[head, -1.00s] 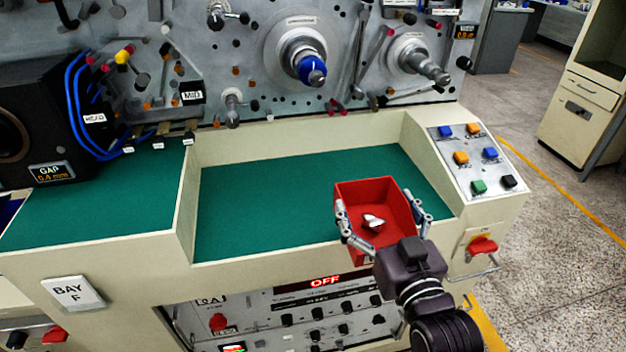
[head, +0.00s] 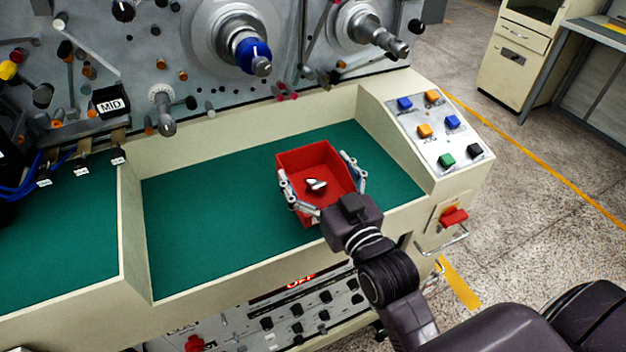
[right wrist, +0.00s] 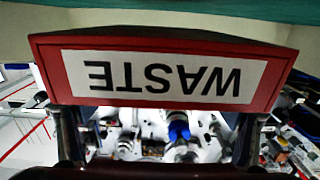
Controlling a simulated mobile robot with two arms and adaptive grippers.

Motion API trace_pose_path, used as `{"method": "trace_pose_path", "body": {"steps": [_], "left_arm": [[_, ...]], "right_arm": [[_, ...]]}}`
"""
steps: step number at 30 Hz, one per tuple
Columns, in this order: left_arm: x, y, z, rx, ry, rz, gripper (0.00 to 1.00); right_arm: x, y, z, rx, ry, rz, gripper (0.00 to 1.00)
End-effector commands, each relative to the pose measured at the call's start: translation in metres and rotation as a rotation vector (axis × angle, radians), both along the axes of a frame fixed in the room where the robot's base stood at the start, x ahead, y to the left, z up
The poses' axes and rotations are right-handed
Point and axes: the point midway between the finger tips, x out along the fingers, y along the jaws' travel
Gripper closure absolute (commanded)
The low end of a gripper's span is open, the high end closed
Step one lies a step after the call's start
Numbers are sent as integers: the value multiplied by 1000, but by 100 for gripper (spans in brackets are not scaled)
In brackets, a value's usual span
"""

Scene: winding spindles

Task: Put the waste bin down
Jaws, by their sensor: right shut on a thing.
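The waste bin (head: 318,160) is a red open box with a small pale piece of scrap (head: 316,186) inside. My right gripper (head: 322,182) is shut on it, one finger along each side. The bin is over the green recessed shelf (head: 215,215) of the machine, near its front edge; I cannot tell whether its base touches the shelf. In the right wrist view the bin's label (right wrist: 165,78) reads WASTE upside down, with gripper fingers at both sides. My left gripper is not in view.
A sloped button panel (head: 438,130) stands right of the shelf, with a red switch (head: 453,217) below it. Spindles, one with a blue part (head: 248,55), stick out from the back panel. The shelf left of the bin is clear.

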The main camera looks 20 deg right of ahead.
Motion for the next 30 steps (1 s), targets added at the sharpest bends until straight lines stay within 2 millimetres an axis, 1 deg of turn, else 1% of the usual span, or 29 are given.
{"method": "trace_pose_path", "body": {"steps": [1, 3, 6, 11, 17, 18, 21, 22, 30], "left_arm": [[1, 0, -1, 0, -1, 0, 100], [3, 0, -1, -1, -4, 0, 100], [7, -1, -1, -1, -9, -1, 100], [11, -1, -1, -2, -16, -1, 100], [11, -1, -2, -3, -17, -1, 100], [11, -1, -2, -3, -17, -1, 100], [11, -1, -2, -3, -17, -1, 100], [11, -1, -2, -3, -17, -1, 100], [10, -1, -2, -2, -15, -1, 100]], "right_arm": [[0, 0, -11, 0, 6, 0, 39], [0, 0, -21, -1, 6, 0, 39], [0, 0, -28, 0, 2, 0, 39], [0, 0, -29, 0, 0, 0, 39], [0, 0, -32, 0, 1, 0, 39], [0, 0, -33, 0, 2, 0, 13], [0, 0, -32, 0, 2, 0, 2], [0, 0, -32, 0, 2, 0, 0], [0, 0, -32, 0, 2, 0, 0]]}}
